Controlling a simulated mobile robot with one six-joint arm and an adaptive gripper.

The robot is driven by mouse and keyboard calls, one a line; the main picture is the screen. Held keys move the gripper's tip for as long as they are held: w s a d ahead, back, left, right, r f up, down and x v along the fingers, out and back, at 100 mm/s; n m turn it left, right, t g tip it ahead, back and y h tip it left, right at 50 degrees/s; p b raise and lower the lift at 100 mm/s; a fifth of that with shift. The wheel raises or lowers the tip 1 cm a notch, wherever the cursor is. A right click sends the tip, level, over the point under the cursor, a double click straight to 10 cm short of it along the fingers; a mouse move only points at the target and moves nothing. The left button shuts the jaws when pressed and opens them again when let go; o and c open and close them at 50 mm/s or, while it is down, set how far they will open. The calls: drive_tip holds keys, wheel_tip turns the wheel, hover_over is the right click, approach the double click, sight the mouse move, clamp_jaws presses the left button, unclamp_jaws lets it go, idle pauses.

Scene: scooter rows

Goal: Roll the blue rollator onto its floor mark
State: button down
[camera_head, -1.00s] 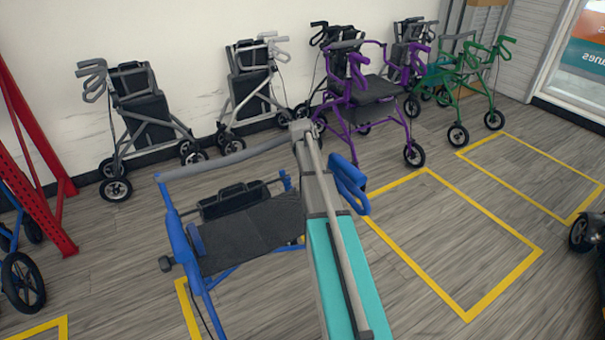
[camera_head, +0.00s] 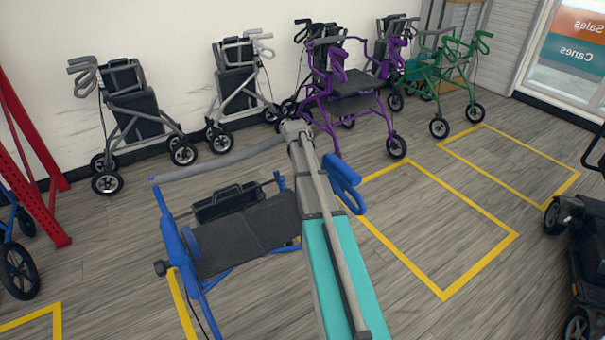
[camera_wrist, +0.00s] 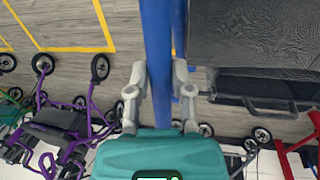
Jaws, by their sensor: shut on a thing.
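The blue rollator (camera_head: 172,238) stands upright in front of me in the head view, with a black seat and a grey back bar. My arm hides its right part; a blue handle shows right of the arm. In the wrist view my gripper (camera_wrist: 160,85) is shut on a blue frame tube (camera_wrist: 157,40) of the rollator. My jaws are hidden in the head view. A yellow floor outline (camera_head: 183,305) runs partly beneath the rollator's left side. Another yellow outline (camera_head: 480,265) lies empty to the right. I cannot tell which is its mark.
Several rollators line the wall, including a purple one (camera_head: 350,105) and a green one (camera_head: 445,65). A black scooter (camera_head: 585,245) stands at right. A red rack (camera_head: 35,175) and a wheel (camera_head: 18,270) are at left. Floor inside the right outlines is clear.

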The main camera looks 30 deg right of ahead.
drive_tip(key=shift+d, duration=0.15)
drive_tip(key=c, duration=0.5)
unclamp_jaws()
